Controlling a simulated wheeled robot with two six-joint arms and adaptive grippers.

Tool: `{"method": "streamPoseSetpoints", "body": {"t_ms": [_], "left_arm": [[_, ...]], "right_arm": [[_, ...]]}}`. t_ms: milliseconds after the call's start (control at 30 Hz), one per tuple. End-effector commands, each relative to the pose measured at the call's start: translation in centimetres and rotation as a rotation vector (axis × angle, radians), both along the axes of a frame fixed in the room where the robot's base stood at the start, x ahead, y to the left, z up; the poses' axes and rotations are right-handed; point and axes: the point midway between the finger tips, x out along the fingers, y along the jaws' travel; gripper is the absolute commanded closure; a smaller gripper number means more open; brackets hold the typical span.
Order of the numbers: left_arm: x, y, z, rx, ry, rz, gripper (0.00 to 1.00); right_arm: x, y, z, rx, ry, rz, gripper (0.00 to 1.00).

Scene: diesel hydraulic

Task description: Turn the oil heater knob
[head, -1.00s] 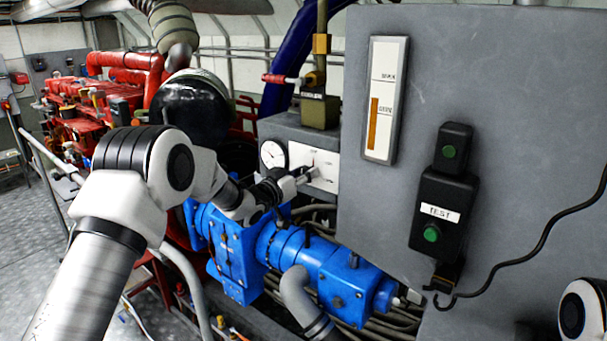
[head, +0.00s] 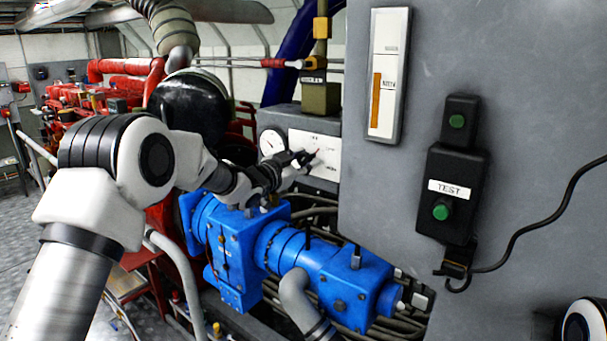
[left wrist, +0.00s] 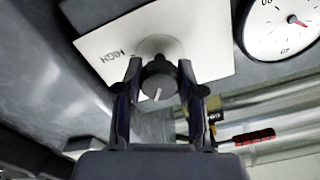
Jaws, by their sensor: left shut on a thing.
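The oil heater knob (left wrist: 160,80) is a dark round knob with a pale pointer line, on a white plate (left wrist: 110,42) marked HIGH in the left wrist view. My left gripper (left wrist: 160,92) has one finger on each side of the knob and is shut on it. In the head view my left gripper (head: 302,158) reaches the white plate (head: 328,145) on a grey box, and its fingers mostly hide the knob. My right gripper is not in view.
A round dial gauge (head: 271,143) sits left of the plate. A red-handled valve (head: 280,63) is above the box. Blue pump housings (head: 335,280) lie below my arm. A large grey panel with a black TEST box (head: 450,190) stands to the right.

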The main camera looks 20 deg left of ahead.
Motion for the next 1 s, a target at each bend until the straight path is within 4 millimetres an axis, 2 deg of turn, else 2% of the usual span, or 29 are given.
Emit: {"method": "streamPoseSetpoints", "body": {"t_ms": [33,100,400,700,1000], "left_arm": [[0.0,0.0,-0.6,0.038,-0.016,0.0,0.97],[0.0,0.0,-0.5,0.097,-0.038,0.0,0.97],[0.0,0.0,-0.3,0.298,-0.109,0.001,0.97],[0.0,0.0,0.0,0.391,-0.142,0.001,0.97],[0.0,0.0,0.1,0.403,-0.147,0.001,0.97]], "right_arm": [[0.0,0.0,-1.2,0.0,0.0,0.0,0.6],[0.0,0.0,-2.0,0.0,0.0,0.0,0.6],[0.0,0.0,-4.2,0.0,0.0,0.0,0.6],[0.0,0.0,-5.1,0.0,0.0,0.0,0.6],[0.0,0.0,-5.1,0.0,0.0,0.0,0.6]]}}
